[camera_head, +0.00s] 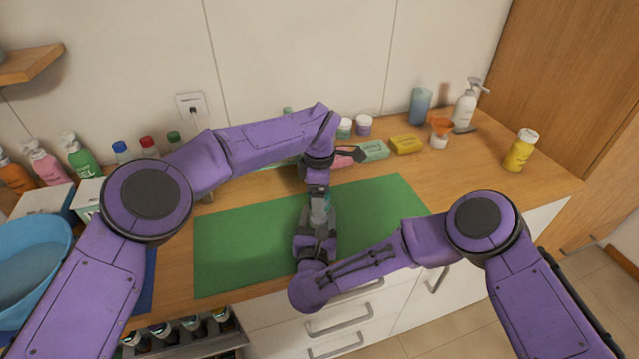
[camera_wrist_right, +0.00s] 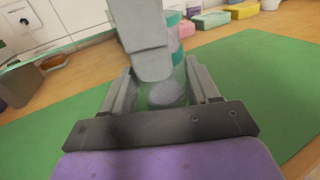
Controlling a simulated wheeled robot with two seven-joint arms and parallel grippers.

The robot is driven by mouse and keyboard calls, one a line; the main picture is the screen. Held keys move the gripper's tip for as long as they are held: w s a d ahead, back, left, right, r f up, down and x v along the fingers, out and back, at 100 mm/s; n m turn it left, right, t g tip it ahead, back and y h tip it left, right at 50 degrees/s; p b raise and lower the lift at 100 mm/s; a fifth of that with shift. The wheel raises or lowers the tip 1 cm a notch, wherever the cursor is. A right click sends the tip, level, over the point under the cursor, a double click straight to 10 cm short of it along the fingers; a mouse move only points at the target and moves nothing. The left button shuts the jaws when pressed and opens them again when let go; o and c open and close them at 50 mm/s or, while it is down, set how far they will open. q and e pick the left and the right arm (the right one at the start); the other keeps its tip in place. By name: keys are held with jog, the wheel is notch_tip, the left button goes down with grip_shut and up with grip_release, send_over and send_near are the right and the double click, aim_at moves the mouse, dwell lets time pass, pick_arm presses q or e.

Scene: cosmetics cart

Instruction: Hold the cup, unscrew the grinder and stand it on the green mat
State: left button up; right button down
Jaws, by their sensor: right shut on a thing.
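My right gripper (camera_head: 317,222) reaches over the green mat (camera_head: 235,252) from the front. In the right wrist view its two fingers (camera_wrist_right: 163,92) are shut on a clear cup (camera_wrist_right: 166,96), which stands upright with something darker inside. My left gripper (camera_head: 319,192) comes down from above, right over the cup. Its large grey finger (camera_wrist_right: 140,40) hides most of the upper part in the right wrist view. A teal band (camera_wrist_right: 174,20) shows behind that finger and seems to belong to the grinder. Whether the left fingers touch the grinder is hidden.
Soap bars, including a yellow one (camera_head: 406,144), and small jars line the back. An orange-topped jar (camera_head: 440,130), a yellow bottle (camera_head: 521,152) and a pump bottle (camera_head: 466,105) stand right. A blue basin (camera_head: 30,262) is at left. The mat's right part is clear.

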pick_arm(q)
jog(key=shift+f, duration=0.15)
jog(key=c, duration=1.1)
jog(key=shift+o, duration=0.3)
jog(key=n, duration=0.3)
jog(key=o, duration=1.2)
jog(key=shift+c, duration=0.2)
